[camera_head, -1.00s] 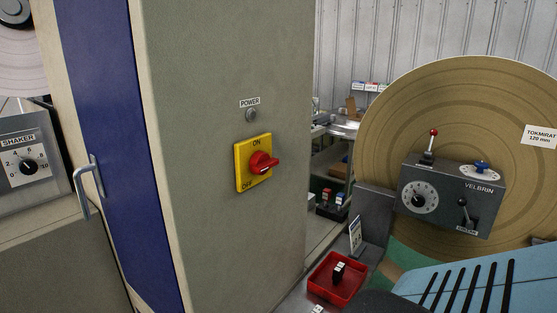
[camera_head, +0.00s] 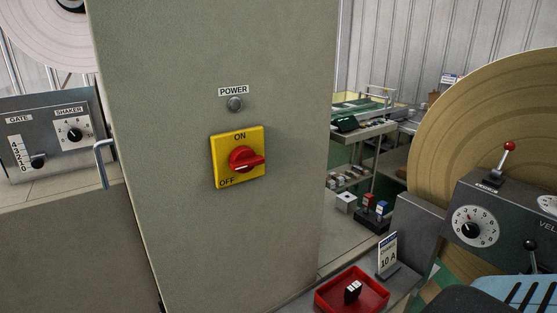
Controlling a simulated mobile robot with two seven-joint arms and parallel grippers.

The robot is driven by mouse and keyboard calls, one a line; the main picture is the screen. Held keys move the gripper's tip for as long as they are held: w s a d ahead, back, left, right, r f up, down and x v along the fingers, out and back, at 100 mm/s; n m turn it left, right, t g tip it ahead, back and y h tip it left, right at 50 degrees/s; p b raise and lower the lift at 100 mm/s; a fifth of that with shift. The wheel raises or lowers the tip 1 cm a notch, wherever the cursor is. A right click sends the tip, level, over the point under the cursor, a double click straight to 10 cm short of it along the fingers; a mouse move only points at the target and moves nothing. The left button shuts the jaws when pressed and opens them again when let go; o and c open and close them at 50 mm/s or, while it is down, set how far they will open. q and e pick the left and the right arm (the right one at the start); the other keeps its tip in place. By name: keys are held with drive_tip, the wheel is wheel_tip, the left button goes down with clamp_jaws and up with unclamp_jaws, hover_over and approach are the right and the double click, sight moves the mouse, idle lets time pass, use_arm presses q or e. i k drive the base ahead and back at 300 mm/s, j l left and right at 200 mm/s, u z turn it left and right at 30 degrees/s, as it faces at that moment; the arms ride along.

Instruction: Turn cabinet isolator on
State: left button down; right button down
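The cabinet isolator is a red rotary handle (camera_head: 245,160) on a yellow square plate (camera_head: 222,146), fixed to the grey-green side of a cabinet (camera_head: 200,235). The plate reads ON at the top and OFF at the lower left. The handle's grip lies about level, its end sticking out to the right. Above it is a dull grey POWER lamp (camera_head: 235,104) that looks unlit. Neither of my grippers shows in the head view.
A cabinet door handle (camera_head: 103,163) juts out at the left edge. A panel with GATE and SHAKER controls (camera_head: 50,135) is further left. At the right are a red tray (camera_head: 330,297), a 10 A sign (camera_head: 388,254) and a large brown roll (camera_head: 450,110). Space before the isolator looks clear.

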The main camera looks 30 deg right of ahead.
sight(243, 159)
drive_tip(key=k+l, duration=0.1)
drive_tip(key=l, duration=0.3)
drive_tip(key=k+l, duration=0.1)
drive_tip(key=l, duration=0.3)
drive_tip(key=k+l, duration=0.1)
drive_tip(key=l, duration=0.3)
drive_tip(key=l+u, duration=0.1)
drive_tip(key=l, duration=0.3)
drive_tip(key=k+l, duration=0.2)
drive_tip(key=l, duration=0.2)
